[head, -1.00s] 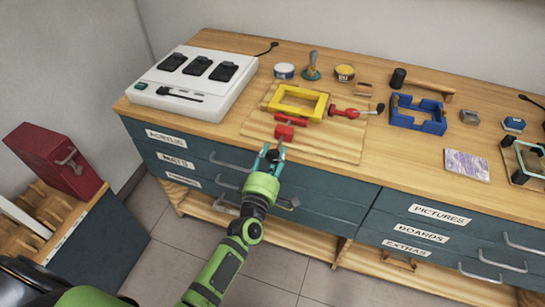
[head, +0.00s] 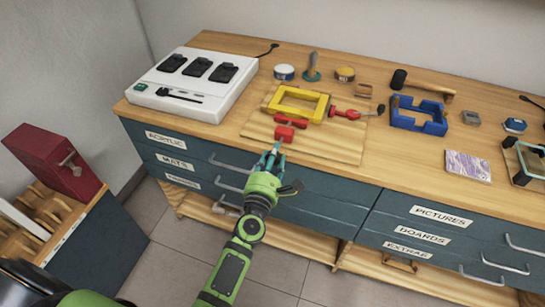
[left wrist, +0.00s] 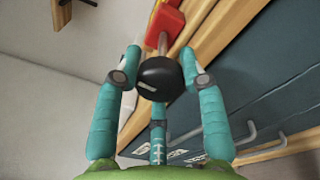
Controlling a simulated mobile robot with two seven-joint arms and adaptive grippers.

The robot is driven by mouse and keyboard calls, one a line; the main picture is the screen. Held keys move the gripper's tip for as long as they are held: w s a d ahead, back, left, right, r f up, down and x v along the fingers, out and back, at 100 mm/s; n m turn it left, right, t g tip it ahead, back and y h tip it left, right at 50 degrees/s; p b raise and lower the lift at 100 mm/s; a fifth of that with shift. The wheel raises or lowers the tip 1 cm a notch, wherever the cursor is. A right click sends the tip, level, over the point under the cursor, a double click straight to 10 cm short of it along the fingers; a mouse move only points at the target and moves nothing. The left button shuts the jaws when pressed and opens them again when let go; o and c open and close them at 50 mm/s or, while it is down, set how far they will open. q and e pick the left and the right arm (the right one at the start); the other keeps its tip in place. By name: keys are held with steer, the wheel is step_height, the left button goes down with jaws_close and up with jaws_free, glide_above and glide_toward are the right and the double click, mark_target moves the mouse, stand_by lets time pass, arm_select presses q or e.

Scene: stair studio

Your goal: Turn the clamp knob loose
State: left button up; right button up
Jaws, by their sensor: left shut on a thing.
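The red clamp (head: 284,133) sits at the front edge of a wooden board, in front of a yellow frame (head: 300,105). Its black round knob (left wrist: 160,78) shows in the left wrist view, on a metal shaft that leads to the red body (left wrist: 166,25). My left gripper (head: 272,156), with teal fingers, is at the front edge of the bench. It is shut on the knob, fingers around it, as the left wrist view shows (left wrist: 160,66). In the head view the fingers hide the knob. My right gripper is not in view.
A second red clamp (head: 345,113) lies right of the yellow frame. A white charger box (head: 190,105) stands at the left, and a blue frame (head: 418,122) and hammer (head: 425,86) to the right. Drawers (head: 330,205) lie under the front edge.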

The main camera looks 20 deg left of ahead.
arm_select(q)
steer(key=shift+w+d+r+n, duration=0.1)
steer(key=shift+d+r+n, duration=0.15)
steer(key=shift+n, duration=0.65)
steer(key=shift+a+r, duration=0.1)
steer(key=shift+r, duration=0.05)
steer(key=o, duration=1.2)
steer(key=shift+f, duration=0.2)
steer(key=shift+s, duration=0.3)
steer(key=s, duration=1.1)
steer(key=shift+s+d+r, duration=0.1)
steer(key=shift+s+d, duration=0.15)
steer(key=shift+d, duration=0.15)
